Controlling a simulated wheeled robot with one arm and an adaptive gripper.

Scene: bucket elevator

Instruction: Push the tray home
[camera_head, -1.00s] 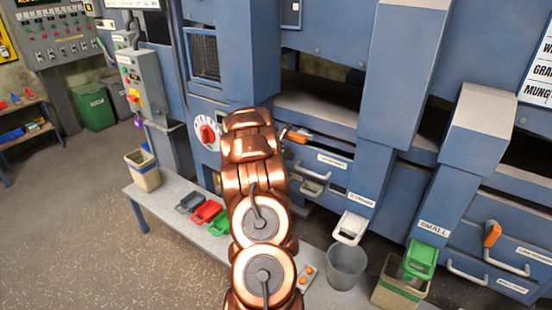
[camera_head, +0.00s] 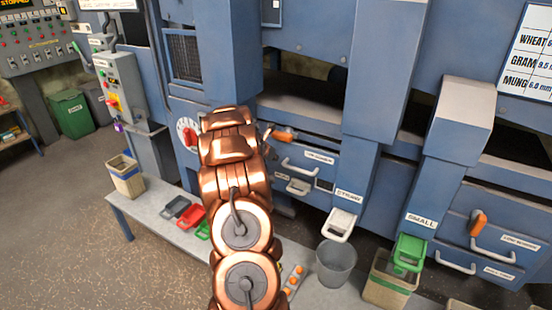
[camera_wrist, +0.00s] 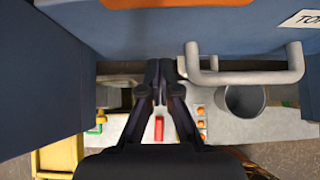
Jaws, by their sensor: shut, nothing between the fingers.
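The likely tray is a blue drawer front in the machine, with a label (camera_head: 320,158) and a pale bar handle (camera_head: 300,165). In the wrist view its blue face (camera_wrist: 240,30) spans the top, with a partly cut-off label starting "TO" and the handle (camera_wrist: 250,77) below. My gripper (camera_wrist: 158,75) is shut and empty, with its fingertips just below the face and left of the handle, apart from it. I cannot tell if they touch the face. My copper arm hides the gripper in the head view.
A grey bucket (camera_head: 336,265) and a green-handled chute gate (camera_head: 408,252) stand to the right. Floor at left is clear.

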